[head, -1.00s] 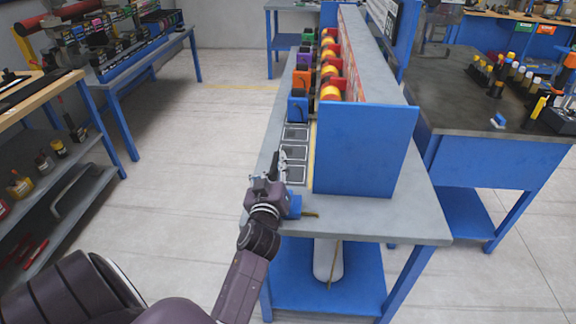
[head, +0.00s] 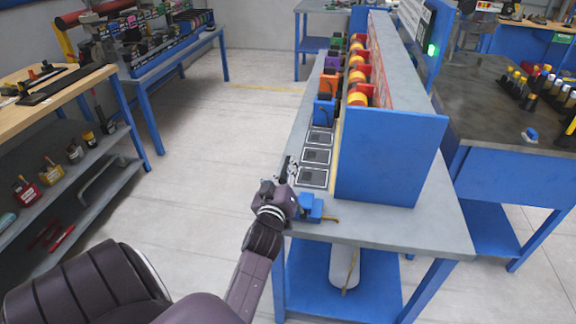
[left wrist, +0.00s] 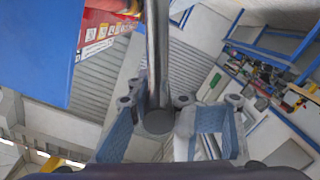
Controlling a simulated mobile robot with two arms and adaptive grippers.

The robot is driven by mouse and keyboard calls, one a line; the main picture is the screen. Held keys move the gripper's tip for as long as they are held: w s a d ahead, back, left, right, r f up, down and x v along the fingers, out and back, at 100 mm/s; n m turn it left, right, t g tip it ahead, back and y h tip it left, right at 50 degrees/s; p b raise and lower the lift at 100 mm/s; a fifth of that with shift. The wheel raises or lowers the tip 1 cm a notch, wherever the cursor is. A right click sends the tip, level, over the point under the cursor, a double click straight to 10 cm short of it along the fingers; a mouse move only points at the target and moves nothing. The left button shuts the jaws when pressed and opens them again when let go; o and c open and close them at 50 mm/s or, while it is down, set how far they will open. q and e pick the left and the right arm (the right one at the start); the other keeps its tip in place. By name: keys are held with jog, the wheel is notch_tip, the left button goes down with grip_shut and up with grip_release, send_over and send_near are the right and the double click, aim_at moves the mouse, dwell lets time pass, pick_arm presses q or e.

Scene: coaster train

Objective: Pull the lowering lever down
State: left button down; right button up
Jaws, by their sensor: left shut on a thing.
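My left gripper (head: 289,174) is over the near left corner of the grey bench (head: 415,228). In the left wrist view a grey metal rod with a round dark end (left wrist: 157,75) lies between the two finger pads of my left gripper (left wrist: 165,132). The gripper is shut on this rod, which looks like the lowering lever. In the head view the lever is too small and too covered by the gripper to make out clearly. My right gripper is not in view.
A blue block with a brass rod (head: 312,207) is beside my left wrist. Framed dark square pads (head: 316,156) lie along the bench's left side, before coloured blocks (head: 324,112). A blue panel (head: 390,160) stands to the right. Open floor (head: 215,170) lies left.

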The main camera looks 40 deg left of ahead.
pick_arm(q)
jog(key=c, duration=1.8)
grip_release()
jog(key=shift+s+a+r, duration=0.1)
jog(key=shift+s+a, duration=0.05)
jog(key=shift+s, duration=0.1)
jog(key=shift+w+r, duration=0.1)
jog(key=shift+r, duration=0.05)
notch_tip(320, 180, up, 10)
jog(key=shift+f, duration=0.15)
